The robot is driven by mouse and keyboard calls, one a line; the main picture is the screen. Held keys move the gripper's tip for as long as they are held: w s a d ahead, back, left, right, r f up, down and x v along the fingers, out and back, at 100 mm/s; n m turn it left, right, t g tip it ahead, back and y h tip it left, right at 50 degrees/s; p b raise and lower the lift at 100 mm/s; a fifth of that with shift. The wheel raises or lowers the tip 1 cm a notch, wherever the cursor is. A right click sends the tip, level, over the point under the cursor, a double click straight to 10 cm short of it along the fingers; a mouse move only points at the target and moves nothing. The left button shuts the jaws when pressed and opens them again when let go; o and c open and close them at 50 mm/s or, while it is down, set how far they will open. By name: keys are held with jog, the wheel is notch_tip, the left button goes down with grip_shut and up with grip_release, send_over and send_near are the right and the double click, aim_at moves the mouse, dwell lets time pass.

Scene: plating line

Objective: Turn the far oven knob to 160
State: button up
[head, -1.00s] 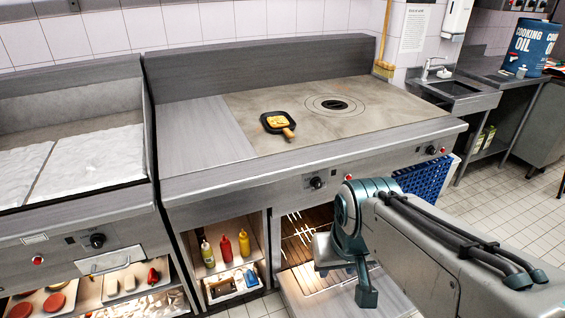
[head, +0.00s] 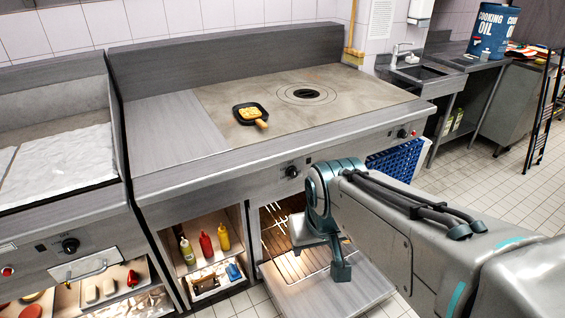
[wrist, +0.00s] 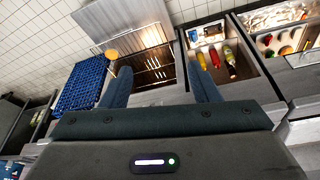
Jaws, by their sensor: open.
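Two black knobs sit on the front panel of the steel range (head: 230,165). One oven knob (head: 291,171) is just left of my arm. In the head view my arm hides part of the front.
The oven door (head: 345,298) hangs open below my arm. A small black pan (head: 248,121) with food stands on the cooktop. Sauce bottles (head: 205,244) stand in a lower shelf. A blue crate (head: 393,160) is beyond the range. Tiled floor is free at the right.

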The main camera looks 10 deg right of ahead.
jog(key=w+d+f+t+h+b, duration=0.1)
jog(key=w+d+f+t+b, duration=0.2)
jog(key=w, duration=0.5)
jog(key=w+d+f+t+h+b, duration=0.1)
jog(key=w+d+f+b, duration=0.3)
jog(key=w, duration=0.4)
jog(key=n+t+y+b, duration=0.3)
jog(key=t+y+b, duration=0.55)
jog(key=b, duration=0.65)
send_near(295, 175)
jog(key=shift+t+h, duration=0.75)
jog(key=shift+h, duration=0.1)
jog(key=x, duration=0.3)
jog(key=a+b+x, duration=0.1)
jog(key=x, duration=0.2)
jog(key=f+x, duration=0.1)
jog(key=x, duration=0.2)
jog(key=shift+a+b, duration=0.2)
jog(key=shift+b, duration=0.1)
jog(key=shift+s+r, duration=0.1)
jog(key=shift+r, duration=0.05)
jog(key=c, duration=1)
